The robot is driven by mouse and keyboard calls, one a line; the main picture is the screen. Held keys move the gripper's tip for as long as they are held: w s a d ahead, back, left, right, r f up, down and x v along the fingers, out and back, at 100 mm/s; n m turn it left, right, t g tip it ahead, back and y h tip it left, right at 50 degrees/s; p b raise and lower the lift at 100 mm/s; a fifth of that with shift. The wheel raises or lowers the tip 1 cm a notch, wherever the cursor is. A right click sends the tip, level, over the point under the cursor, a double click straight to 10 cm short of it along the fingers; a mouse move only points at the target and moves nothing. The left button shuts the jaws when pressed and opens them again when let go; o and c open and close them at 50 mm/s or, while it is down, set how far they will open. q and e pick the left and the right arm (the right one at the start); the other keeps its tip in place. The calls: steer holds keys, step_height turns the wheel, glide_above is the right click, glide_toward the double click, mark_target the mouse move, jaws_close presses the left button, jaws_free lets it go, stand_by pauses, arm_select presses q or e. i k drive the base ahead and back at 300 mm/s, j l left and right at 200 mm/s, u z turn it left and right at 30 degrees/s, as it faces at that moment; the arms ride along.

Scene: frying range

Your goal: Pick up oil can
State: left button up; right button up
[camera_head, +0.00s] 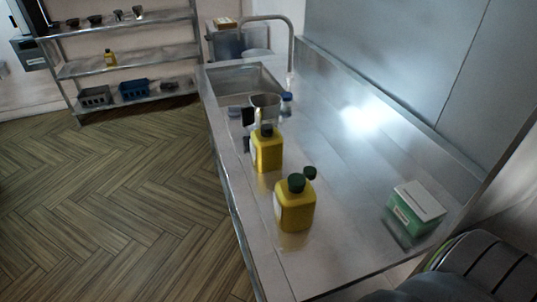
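Two yellow cans with dark green caps stand upright on the steel counter (335,165). The nearer oil can (295,208) is close to the counter's left edge, and a second small dark green piece shows beside its cap. The other oil can (267,152) stands behind it, apart, nearer the sink. Which of them the task means, I cannot tell. Neither of my grippers is in view, and no gripper touches either can.
A green and white box (415,208) sits at the counter's right. Behind the cans are a grey cup (265,103), a small blue-capped bottle (286,104) and a sink (243,80). Shelves (130,62) stand at back left. The wooden floor (110,190) left of the counter is clear.

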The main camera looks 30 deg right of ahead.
mark_target(267, 142)
steer(key=i+j+z, duration=0.1)
steer(key=z, duration=0.3)
steer(key=i+j+z, duration=0.15)
steer(key=z, duration=0.3)
steer(key=i+j+z, duration=0.1)
steer(key=z, duration=0.3)
